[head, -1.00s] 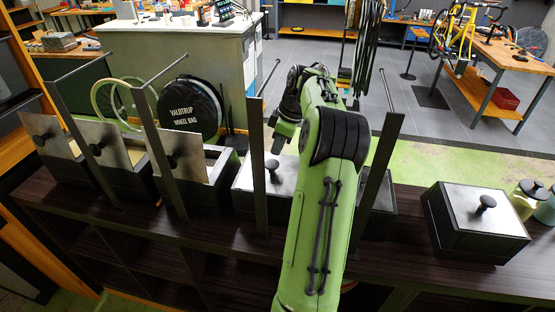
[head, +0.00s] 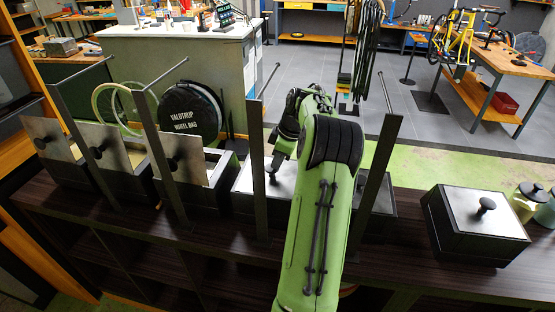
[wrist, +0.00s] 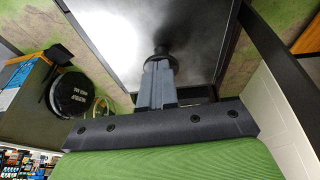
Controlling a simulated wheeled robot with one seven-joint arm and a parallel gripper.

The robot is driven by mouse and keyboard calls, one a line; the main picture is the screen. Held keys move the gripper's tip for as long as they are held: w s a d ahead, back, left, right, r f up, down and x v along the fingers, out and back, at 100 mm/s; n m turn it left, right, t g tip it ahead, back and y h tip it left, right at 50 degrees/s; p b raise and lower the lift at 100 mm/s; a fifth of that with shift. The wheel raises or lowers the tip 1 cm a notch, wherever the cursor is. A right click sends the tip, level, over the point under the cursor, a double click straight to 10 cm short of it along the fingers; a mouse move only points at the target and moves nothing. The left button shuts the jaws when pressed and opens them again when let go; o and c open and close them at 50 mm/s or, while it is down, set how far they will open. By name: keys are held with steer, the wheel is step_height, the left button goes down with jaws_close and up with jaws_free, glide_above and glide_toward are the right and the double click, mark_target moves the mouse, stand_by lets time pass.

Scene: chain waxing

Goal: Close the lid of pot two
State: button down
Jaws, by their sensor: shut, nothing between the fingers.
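Several dark box-shaped pots with flat metal lids and black knobs stand in a row on a dark shelf unit. Three at the left have their lids tipped up: the far left lid (head: 48,138), the second lid (head: 106,148) and the third lid (head: 183,157). The middle pot's lid (head: 248,180) lies flat, partly behind my arm. My gripper (head: 277,158) is over that flat lid, close to its knob. In the wrist view my shut, empty fingers (wrist: 158,85) point at the black knob (wrist: 161,55) on the metal lid (wrist: 115,40); contact is unclear. Which pot is number two is not marked.
Thin dark upright posts (head: 258,170) with rods stand between the pots. A closed pot (head: 475,225) sits at the right, beside small jars (head: 527,200). The shelf top (head: 405,235) is bare left of that closed pot. A wheel bag (head: 190,112) stands behind the row.

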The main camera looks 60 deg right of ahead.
steer(key=p+v, duration=0.3)
steer(key=v, duration=1.2)
steer(key=shift+s+r, duration=0.2)
steer(key=shift+r, duration=0.15)
steer(key=shift+w, duration=0.1)
